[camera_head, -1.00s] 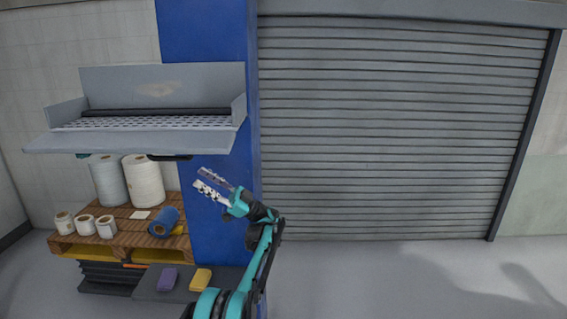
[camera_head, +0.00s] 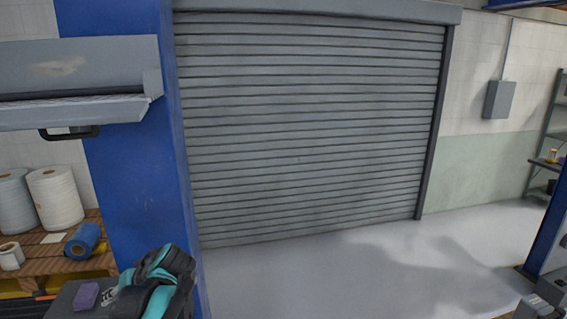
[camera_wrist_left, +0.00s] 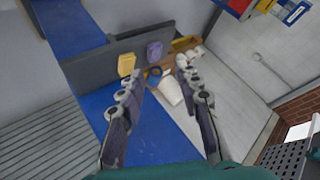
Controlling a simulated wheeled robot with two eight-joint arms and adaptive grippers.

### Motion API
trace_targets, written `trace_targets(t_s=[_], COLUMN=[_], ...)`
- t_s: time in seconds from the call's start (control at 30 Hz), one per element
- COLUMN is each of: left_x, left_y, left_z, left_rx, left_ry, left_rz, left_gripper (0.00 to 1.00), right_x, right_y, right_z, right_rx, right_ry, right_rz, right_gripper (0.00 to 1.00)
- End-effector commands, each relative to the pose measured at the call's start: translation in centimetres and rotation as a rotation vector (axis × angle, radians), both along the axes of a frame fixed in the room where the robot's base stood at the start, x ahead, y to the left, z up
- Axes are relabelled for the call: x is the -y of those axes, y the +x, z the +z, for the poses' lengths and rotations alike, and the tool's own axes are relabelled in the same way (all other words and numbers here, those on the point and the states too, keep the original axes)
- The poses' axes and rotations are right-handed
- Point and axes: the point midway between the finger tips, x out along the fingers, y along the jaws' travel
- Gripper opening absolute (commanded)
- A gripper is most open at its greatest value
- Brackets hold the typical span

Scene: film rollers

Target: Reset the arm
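My left gripper (camera_wrist_left: 160,72) is open and empty in the left wrist view, its two fingers well apart. Beyond it, upside down or tilted in that view, are a yellow block (camera_wrist_left: 126,64), a purple block (camera_wrist_left: 154,51) and white rolls (camera_wrist_left: 170,90), all apart from the fingers. In the head view only a folded teal and black part of my arm (camera_head: 158,280) shows at the lower left, in front of the blue pillar (camera_head: 125,150). The left gripper is outside the head view. My right gripper is in neither view.
A purple block (camera_head: 87,296) lies nearby. The floor (camera_head: 350,275) before the shutter (camera_head: 310,120) is clear.

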Motion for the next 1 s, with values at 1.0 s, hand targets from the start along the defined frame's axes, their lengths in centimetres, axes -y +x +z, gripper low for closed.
trace_targets(t_s=[1.0], left_x=[19.2], left_y=[-13.6], left_z=[-20.7], left_rx=[0.081], left_ry=[-0.536], left_rz=[-0.668], left_gripper=[0.34], right_x=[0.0], right_y=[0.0], right_z=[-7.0], right_rx=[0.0], right_ry=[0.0], right_rz=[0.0], right_gripper=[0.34])
